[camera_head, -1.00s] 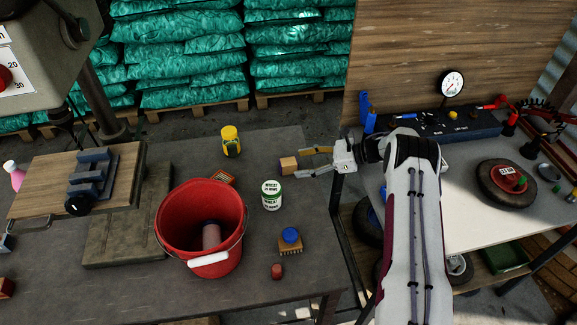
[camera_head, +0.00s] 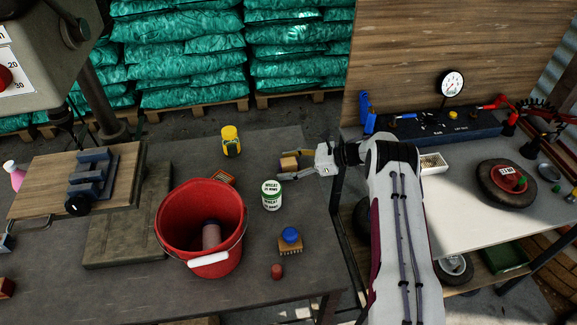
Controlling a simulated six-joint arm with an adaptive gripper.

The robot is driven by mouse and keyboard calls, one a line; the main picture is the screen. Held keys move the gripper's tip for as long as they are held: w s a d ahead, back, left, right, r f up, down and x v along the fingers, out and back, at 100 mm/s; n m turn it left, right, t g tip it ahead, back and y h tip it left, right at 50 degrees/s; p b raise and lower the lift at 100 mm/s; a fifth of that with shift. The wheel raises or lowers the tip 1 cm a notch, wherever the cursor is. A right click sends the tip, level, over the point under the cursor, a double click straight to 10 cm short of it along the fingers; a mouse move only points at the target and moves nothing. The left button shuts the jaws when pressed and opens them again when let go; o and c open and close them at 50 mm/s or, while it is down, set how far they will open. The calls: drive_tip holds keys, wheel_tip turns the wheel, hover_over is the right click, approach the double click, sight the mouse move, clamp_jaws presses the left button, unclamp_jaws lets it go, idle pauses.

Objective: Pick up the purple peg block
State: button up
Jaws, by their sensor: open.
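No block looks clearly purple in this view. A small tan-orange block (camera_head: 289,163) sits near the right side of the dark bench, and its colour is the nearest I can make out to a wooden block. My gripper (camera_head: 284,166) reaches in from the right, open, with one finger on the far side of this block and one on the near side. The block lies between the fingers; whether they touch it I cannot tell.
A white-green can (camera_head: 272,195), a yellow bottle (camera_head: 231,141) and a red bucket (camera_head: 180,222) stand left of the gripper. A blue-topped brush (camera_head: 290,237) and a small red cylinder (camera_head: 277,271) are nearer. The dark bench (camera_head: 315,225) is clear at right.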

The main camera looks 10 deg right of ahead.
sight(288, 161)
drive_tip(key=shift+c, duration=0.4)
drive_tip(key=c, duration=1.5)
drive_tip(key=shift+r, duration=0.1)
drive_tip(key=shift+r, duration=4.9)
